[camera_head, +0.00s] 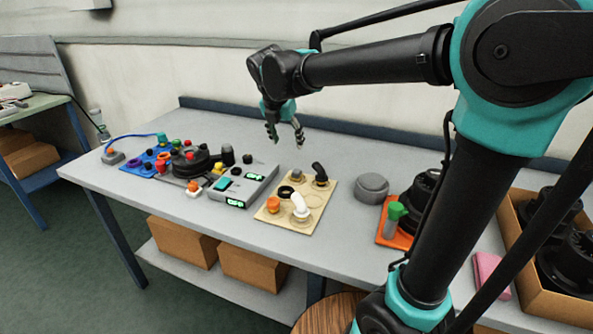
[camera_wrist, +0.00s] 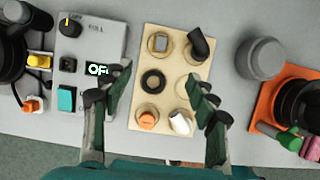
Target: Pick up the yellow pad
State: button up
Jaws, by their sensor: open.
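A small yellow piece (camera_head: 218,168) sits on the workbench beside the round black device, left of the grey control box. It also shows at the left of the wrist view (camera_wrist: 39,61). I cannot tell for certain that it is the pad; no other clearly yellow pad shows. My gripper (camera_head: 286,136) is open and empty above the bench. In the wrist view my gripper (camera_wrist: 158,92) has its fingers apart over the beige board (camera_wrist: 184,57), with the yellow piece off to the left.
The control box (camera_head: 242,186) stands between the yellow piece and the beige board. A grey round lid (camera_head: 371,187), an orange tray (camera_head: 391,236), a pink pad (camera_head: 487,272) and a cardboard box (camera_head: 555,299) lie to the right. The bench's back strip is clear.

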send_near(297, 170)
jog(key=x, duration=0.4)
jog(key=shift+a+f, duration=0.3)
jog(key=shift+f, duration=0.15)
jog(key=shift+d+x, duration=0.1)
jog(key=shift+x, duration=1.25)
jog(key=shift+d+x, duration=0.15)
jog(key=shift+x, duration=1.2)
jog(key=shift+r, duration=0.1)
jog(key=c, duration=1)
jog(key=shift+c, duration=0.2)
notch_tip(297, 170, up, 20)
